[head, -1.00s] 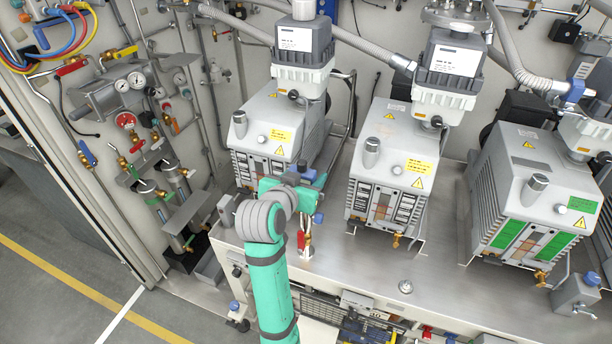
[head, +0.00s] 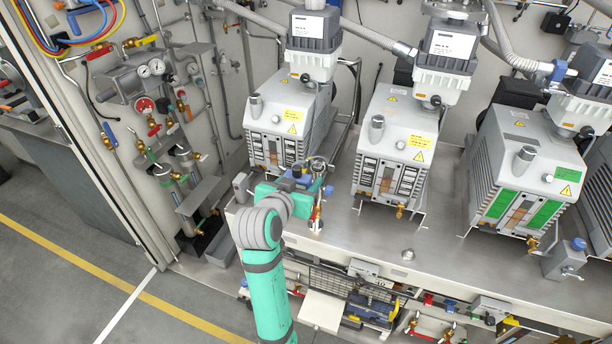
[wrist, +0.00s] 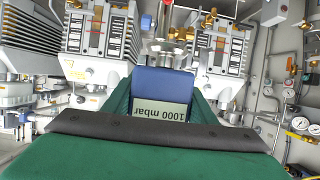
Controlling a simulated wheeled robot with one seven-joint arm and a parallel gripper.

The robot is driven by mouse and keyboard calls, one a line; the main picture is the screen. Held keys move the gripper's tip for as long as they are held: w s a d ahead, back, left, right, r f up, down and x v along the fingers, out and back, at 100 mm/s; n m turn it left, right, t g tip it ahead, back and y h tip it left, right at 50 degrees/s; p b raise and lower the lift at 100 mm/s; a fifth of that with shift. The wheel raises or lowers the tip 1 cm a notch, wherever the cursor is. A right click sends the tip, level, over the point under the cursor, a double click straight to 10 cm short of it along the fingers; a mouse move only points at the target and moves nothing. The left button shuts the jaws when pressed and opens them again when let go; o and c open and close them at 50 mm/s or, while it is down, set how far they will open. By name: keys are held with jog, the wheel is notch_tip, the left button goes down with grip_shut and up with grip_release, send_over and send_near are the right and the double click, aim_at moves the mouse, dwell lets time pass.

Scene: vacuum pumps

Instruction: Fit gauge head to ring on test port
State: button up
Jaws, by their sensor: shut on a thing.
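My gripper (head: 297,184) is at the front left of the steel bench, in front of the left pump. It is shut on the gauge head, a blue block with a display reading 1000 mbar, upside down in the wrist view (wrist: 158,84). The test port (head: 317,216) is a slim metal fitting with a red handle, standing on the bench just right of my gripper. In the wrist view, a round metal part (wrist: 168,47), apparently the ring on the port, lies just beyond the gauge head. I cannot tell whether they touch.
Three grey pumps, left (head: 285,115), middle (head: 395,135) and right (head: 525,165), stand along the bench (head: 410,235). A wall panel with gauges and valves (head: 150,85) is at the left. The bench front right of the port is mostly clear.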

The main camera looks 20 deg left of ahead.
jog(key=s+d+f, duration=0.4)
jog(key=d+f, duration=0.2)
jog(key=f, duration=0.8)
jog(key=s+d+f, duration=0.4)
jog(key=d+f, duration=0.3)
jog(key=f, duration=0.7)
jog(key=s+d+f, duration=0.4)
jog(key=d+f, duration=0.2)
jog(key=f, duration=0.7)
jog(key=shift+s+d+f, duration=0.2)
jog(key=shift+s+f, duration=0.05)
jog(key=shift+f, duration=0.15)
jog(key=shift+w+d, duration=0.1)
jog(key=shift+d, duration=0.2)
